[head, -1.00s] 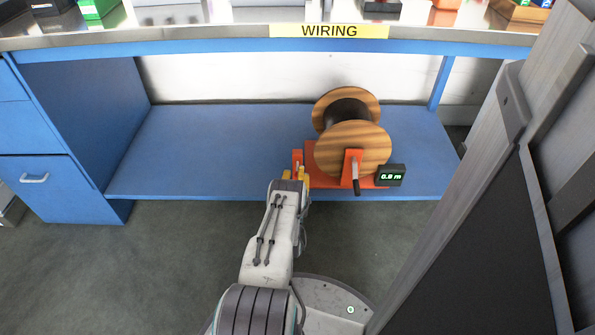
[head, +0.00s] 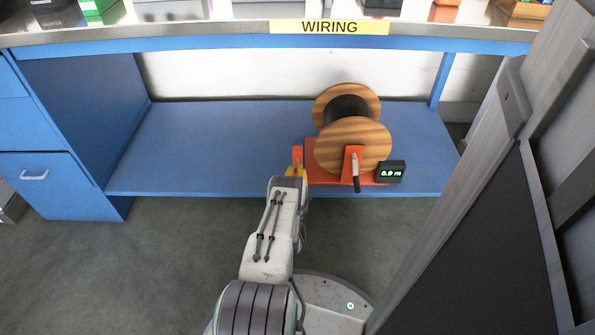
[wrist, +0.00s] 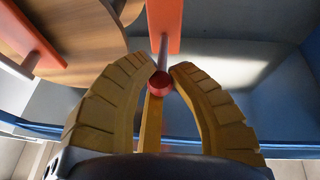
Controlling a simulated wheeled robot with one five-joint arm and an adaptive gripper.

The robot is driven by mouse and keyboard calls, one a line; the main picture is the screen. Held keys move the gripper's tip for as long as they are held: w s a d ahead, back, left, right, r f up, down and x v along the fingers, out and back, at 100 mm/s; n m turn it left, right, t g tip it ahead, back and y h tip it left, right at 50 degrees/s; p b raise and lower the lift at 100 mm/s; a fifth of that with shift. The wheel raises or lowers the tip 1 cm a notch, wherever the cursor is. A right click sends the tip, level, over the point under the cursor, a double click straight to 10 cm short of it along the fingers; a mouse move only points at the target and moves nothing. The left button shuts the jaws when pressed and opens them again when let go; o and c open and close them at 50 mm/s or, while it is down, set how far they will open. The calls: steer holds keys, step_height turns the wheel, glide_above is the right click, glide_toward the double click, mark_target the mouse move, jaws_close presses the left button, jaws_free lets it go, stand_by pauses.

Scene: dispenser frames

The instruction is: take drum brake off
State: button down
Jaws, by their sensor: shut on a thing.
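A wooden cable drum (head: 353,142) sits in an orange stand (head: 318,176) on the blue lower shelf under the bench. In the wrist view an orange upright (wrist: 165,25) carries a thin lever that ends in a red knob (wrist: 160,83), which I take for the drum brake. My gripper (wrist: 162,80) has its yellow fingertips closed on either side of this knob. In the head view my gripper (head: 294,172) is at the left side of the stand, where the lever is mostly hidden by my arm.
A dark crank handle (head: 356,183) hangs at the stand's front. Beside it is a small black display (head: 391,172) with green digits. The blue shelf (head: 210,150) is bare left of the stand. A drawer cabinet (head: 62,185) stands at left, a grey panelled structure (head: 470,200) at right.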

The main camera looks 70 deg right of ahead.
steer(key=shift+r, duration=0.1)
steer(key=r+y+p, duration=0.1)
steer(key=p, duration=0.2)
steer(key=shift+r, duration=0.15)
steer(key=y+p, duration=0.1)
steer(key=p, duration=0.1)
steer(key=r+y+p, duration=0.1)
steer(key=p, duration=0.2)
steer(key=shift+d+g, duration=0.2)
steer(key=shift+g, duration=0.1)
steer(key=shift+w+d+y+p, duration=0.1)
steer(key=shift+y+p, duration=0.55)
steer(key=shift+y, duration=0.15)
steer(key=c, duration=1.1)
jaws_free()
